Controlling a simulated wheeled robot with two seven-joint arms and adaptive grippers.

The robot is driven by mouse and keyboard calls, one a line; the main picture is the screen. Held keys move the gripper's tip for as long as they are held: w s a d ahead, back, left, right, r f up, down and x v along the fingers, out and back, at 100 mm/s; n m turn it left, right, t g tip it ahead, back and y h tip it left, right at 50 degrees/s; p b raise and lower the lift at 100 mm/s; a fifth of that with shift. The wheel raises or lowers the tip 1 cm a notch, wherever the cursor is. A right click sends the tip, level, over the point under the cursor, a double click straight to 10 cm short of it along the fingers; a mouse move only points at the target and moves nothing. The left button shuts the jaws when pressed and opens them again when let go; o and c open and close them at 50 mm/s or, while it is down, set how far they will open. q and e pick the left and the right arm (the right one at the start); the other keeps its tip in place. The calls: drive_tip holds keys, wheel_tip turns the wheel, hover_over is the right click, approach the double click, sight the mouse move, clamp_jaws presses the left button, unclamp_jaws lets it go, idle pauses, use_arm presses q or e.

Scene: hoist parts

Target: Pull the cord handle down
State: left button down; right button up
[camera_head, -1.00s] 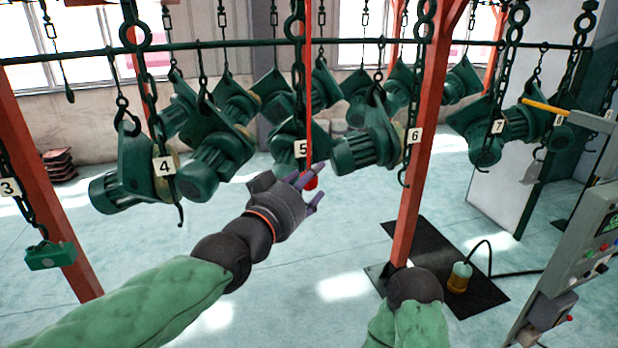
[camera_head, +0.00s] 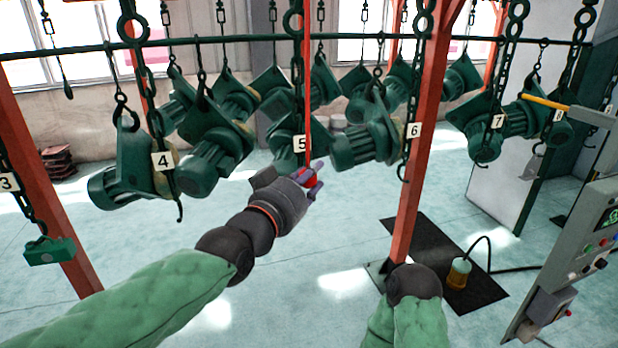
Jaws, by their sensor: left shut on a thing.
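A red cord (camera_head: 308,100) hangs down in the middle of the view, in front of the hanging motors. Its red handle (camera_head: 311,181) is at the lower end, partly hidden by purple fingertips. My left gripper (camera_head: 309,179) reaches in from the lower left and is shut on the red handle, below the number 5 tag. My right arm (camera_head: 414,290) shows only in part at the bottom, right of the middle; its gripper is not visible.
Green motors (camera_head: 215,150) hang on chains from a dark rail (camera_head: 220,44). A red post (camera_head: 410,190) stands right of my left gripper. A control panel (camera_head: 580,265) is at the right edge. The floor ahead is mostly clear.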

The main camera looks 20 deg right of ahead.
use_arm(q)
wheel_tip(320, 180, down, 4)
drive_tip(key=b, duration=0.3)
drive_tip(key=c, duration=0.9)
unclamp_jaws()
drive_tip(key=shift+w, duration=0.1)
drive_tip(key=shift+a, duration=0.1)
drive_tip(key=v, duration=1.2)
